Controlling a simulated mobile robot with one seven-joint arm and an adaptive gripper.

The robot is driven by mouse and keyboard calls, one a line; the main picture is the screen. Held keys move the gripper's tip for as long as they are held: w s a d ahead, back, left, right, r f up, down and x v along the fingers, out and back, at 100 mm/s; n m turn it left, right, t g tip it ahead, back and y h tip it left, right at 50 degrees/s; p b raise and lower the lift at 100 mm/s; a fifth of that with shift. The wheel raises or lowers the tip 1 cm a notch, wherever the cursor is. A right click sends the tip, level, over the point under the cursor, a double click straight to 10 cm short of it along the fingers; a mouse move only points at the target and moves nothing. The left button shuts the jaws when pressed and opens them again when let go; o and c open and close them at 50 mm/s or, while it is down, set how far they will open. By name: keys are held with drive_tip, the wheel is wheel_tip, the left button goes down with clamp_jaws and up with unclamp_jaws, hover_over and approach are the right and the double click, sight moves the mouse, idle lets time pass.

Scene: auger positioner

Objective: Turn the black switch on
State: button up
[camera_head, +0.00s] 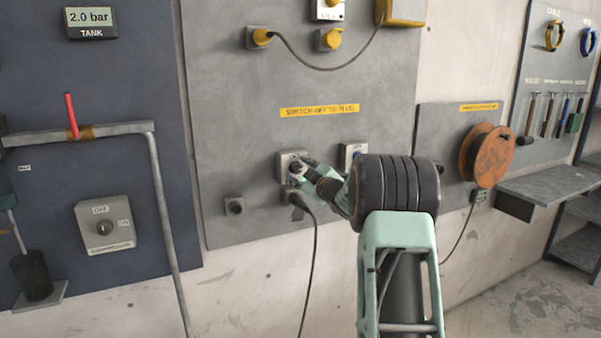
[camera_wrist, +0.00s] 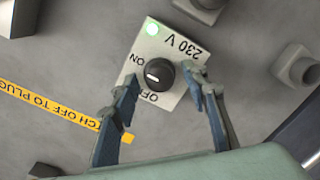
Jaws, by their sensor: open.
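The black switch (camera_wrist: 159,73) is a round knob on a light plate (camera_wrist: 178,40) marked 230 V, ON and OFF. In the head view the switch plate (camera_head: 286,163) is on the grey wall panel, partly covered by my gripper (camera_head: 302,171).
A black plug with a cable (camera_head: 314,240) hangs just below the switch. A second box (camera_head: 349,151) is beside my wrist. A yellow label (camera_head: 320,110) is above. A compressor switch (camera_head: 105,226) is on the dark panel at left, and an orange cable reel (camera_head: 493,158) at right.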

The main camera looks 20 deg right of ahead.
drive_tip(key=shift+s, duration=0.15)
drive_tip(key=s, duration=1.1)
drive_tip(key=shift+s+d+r, duration=0.2)
drive_tip(key=shift+s+r, duration=0.1)
drive_tip(key=shift+s, duration=0.1)
drive_tip(key=shift+w, duration=0.1)
